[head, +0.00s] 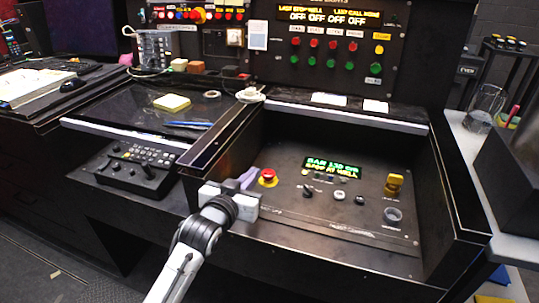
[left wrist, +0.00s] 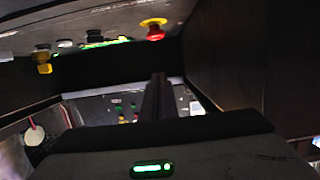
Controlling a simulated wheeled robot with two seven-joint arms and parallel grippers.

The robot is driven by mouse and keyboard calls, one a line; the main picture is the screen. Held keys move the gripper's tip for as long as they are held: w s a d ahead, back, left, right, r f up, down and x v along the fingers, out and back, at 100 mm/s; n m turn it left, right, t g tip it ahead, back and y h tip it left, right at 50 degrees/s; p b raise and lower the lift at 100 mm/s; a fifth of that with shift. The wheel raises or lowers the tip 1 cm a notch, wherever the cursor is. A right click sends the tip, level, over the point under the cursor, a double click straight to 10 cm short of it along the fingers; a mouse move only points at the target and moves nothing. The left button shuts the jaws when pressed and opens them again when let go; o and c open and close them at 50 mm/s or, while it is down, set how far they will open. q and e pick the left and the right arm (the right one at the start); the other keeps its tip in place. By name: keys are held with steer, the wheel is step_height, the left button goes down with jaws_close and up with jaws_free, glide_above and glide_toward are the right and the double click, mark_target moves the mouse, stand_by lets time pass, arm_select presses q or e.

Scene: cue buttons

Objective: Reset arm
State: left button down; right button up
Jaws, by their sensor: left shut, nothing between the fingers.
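My left gripper (head: 246,182) reaches in from the bottom of the head view. It is shut and empty, at the left side of the recessed control panel (head: 330,215). A red emergency button on a yellow base (head: 267,177) stands just right of the gripper; they look close, and I cannot tell if they touch. The same red button (left wrist: 155,32) shows at the top of the left wrist view. The shut fingers (left wrist: 159,95) show dark in the middle of that view. My right gripper is not in view.
The panel carries a lit display (head: 332,167), several knobs and a yellow switch (head: 393,185). Raised dark side walls (head: 222,140) bound it. A control box (head: 137,168) stands at left. A glass jug (head: 484,105) stands on the right ledge.

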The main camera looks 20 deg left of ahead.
arm_select(q)
steer(key=s+f+g, duration=0.1)
steer(key=s+f, duration=0.2)
steer(key=s+f+g, duration=0.1)
steer(key=s+f, duration=0.2)
steer(key=s, duration=0.1)
steer(key=shift+s+a+f+g, duration=0.1)
steer(key=shift+s+f+g, duration=0.1)
steer(key=shift+g, duration=0.2)
steer(key=s+f+m+g, duration=0.1)
steer(key=s+f+g, duration=0.2)
steer(key=s, duration=0.7)
steer(key=s+f+g, duration=0.2)
steer(key=s+g, duration=0.1)
steer(key=s, duration=0.7)
steer(key=s+f+m+g, duration=0.1)
steer(key=s+f+g, duration=0.2)
steer(key=s, duration=0.6)
steer(key=w+d+f+t+h+p, duration=0.2)
steer(key=w+d+f+t, duration=0.2)
steer(key=d+f+t, duration=0.1)
steer(key=shift+w+d+f, duration=0.15)
steer(key=shift+d+f, duration=0.5)
steer(key=shift+f, duration=0.7)
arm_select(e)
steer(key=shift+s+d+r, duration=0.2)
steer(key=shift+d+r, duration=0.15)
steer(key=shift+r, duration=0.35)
